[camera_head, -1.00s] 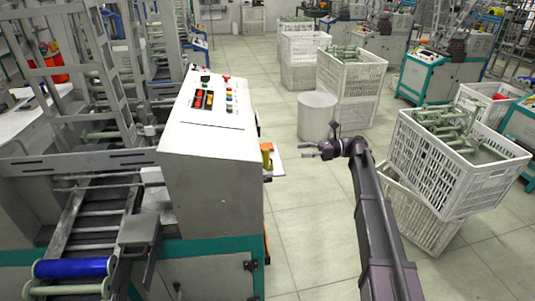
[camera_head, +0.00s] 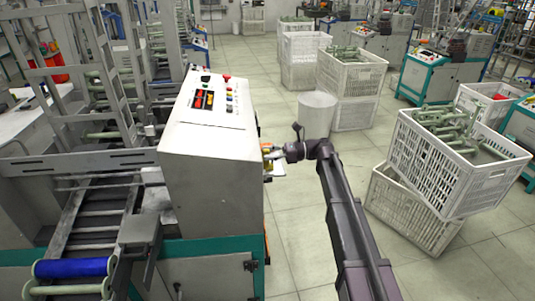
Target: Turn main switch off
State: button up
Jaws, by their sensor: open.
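The main switch appears to be the yellow part on the right side of the grey control cabinet (camera_head: 210,155). It is small and now mostly covered by my gripper. My gripper (camera_head: 268,155) is open at the cabinet's right side, with its fingertips at or very near the yellow switch (camera_head: 266,164). Whether they touch it, and how the switch handle is turned, I cannot tell. The sloped control panel (camera_head: 210,98) with red, yellow and other buttons is on top of the cabinet.
White crates with green bobbins (camera_head: 455,165) stand to the right of my arm. A white round bin (camera_head: 316,115) stands behind the gripper. The machine's metal frame and rollers (camera_head: 85,210) fill the left. The tiled floor (camera_head: 300,225) between is clear.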

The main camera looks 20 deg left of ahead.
aim_at(268, 163)
jog(key=shift+s+a, duration=0.1)
jog(key=shift+a, duration=0.1)
grip_shut()
jog(key=shift+s+d+n, duration=0.1)
jog(key=shift+s+n, duration=0.05)
jog(key=shift+n, duration=0.25)
jog(key=shift+s+d+f+n+b, duration=0.15)
jog(key=shift+s+f+n+b, duration=0.2)
jog(key=shift+n, duration=2.5)
jog(key=shift+s+d+f+n+b, duration=0.2)
jog(key=shift+f+n+b, duration=0.25)
jog(key=shift+n, duration=2.45)
jog(key=shift+s+d+f+n+b, duration=0.1)
jog(key=shift+s+f+n+b, duration=0.25)
jog(key=shift+n, duration=2.5)
